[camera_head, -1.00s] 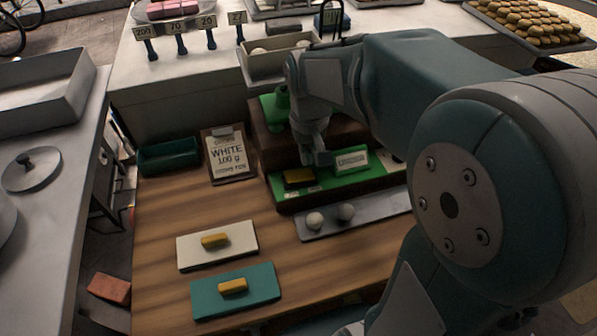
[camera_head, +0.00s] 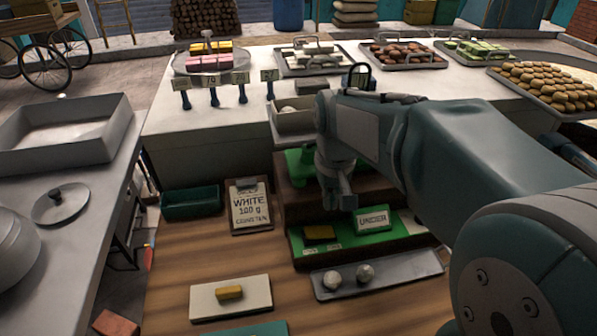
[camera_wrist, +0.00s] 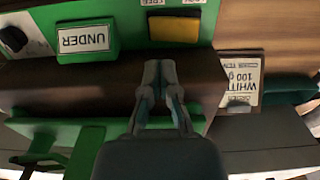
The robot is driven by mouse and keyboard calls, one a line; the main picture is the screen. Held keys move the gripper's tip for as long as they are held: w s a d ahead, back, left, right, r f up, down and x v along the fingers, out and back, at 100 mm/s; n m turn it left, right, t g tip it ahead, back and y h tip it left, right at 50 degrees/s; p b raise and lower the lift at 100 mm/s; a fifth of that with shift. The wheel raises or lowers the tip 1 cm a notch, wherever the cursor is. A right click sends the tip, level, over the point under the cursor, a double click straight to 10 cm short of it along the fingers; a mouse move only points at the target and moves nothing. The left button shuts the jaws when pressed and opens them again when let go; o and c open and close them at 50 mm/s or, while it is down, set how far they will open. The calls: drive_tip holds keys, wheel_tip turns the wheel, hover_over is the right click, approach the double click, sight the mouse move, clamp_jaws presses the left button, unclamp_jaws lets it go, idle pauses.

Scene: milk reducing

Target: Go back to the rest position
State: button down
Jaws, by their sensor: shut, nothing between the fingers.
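My gripper (camera_head: 342,200) hangs fingers down in front of the dark wooden stand, just above the green board (camera_head: 375,238) and left of the "UNDER" sign (camera_head: 372,219). In the wrist view my gripper (camera_wrist: 160,68) has its fingertips together with nothing between them. The "UNDER" block (camera_wrist: 88,40) and a yellow block (camera_wrist: 174,27) on the green board lie beyond the fingertips there. The yellow block (camera_head: 320,233) also shows in the head view. My fingers look apart from both.
A yellow bar (camera_head: 229,292) rests on a cream board (camera_head: 258,296). A "WHITE 100 g" card (camera_head: 250,207) and a green bin (camera_head: 190,203) stand left. An open box (camera_head: 292,118) is behind my gripper.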

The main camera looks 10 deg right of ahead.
drive_tip(key=s+r+t, duration=0.3)
drive_tip(key=s+t, duration=0.2)
drive_tip(key=s, duration=0.9)
drive_tip(key=shift+t, duration=0.3)
